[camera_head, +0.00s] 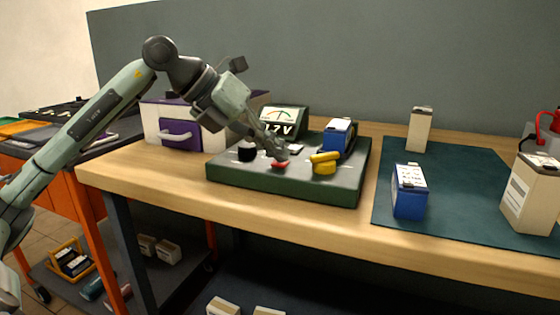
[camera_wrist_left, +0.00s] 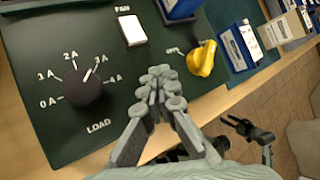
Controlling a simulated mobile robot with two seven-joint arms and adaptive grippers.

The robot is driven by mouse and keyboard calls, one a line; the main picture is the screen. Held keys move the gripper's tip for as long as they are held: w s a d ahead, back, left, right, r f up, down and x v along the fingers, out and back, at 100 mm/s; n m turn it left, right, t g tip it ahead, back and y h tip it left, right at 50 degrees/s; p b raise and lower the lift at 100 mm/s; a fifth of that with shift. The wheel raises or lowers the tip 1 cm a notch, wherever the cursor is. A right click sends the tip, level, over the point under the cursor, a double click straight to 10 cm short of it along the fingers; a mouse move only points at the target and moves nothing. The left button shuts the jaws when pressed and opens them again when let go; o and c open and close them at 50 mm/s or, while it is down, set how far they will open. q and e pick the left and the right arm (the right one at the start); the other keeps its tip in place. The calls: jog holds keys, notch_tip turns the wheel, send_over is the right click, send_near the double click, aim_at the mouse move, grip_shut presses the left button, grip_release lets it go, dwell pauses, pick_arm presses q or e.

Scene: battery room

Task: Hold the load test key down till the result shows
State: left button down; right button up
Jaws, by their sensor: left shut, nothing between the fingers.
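The load tester is a dark green box (camera_head: 225,172) on the bench with a sloped meter (camera_head: 285,120) at its back. The meter's digits are partly hidden by my arm; "V" shows at the end. A red key (camera_head: 281,164) sits near the box's front edge. My left gripper (camera_head: 280,153) is shut and empty, its tips pointing down at the red key; I cannot tell whether they touch it. In the left wrist view my left gripper (camera_wrist_left: 165,85) covers the key, right of the "LOAD" lettering. My right gripper (camera_wrist_left: 240,125) shows small and dark there.
A black dial (camera_wrist_left: 82,88) marked in amps and a yellow knob (camera_head: 324,163) flank the key. A blue battery (camera_head: 340,136) stands on the tester. Another blue battery (camera_head: 408,190) and cream batteries (camera_head: 530,193) stand on a green mat (camera_head: 465,205). A purple-drawer box (camera_head: 181,134) is left.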

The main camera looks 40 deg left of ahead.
aim_at(276, 163)
dwell(0.3)
pick_arm(q)
jog(key=shift+r+p, duration=0.65)
jog(key=shift+r, duration=0.15)
notch_tip(276, 163, up, 5)
jog(key=p, duration=0.4)
jog(key=shift+p, duration=0.3)
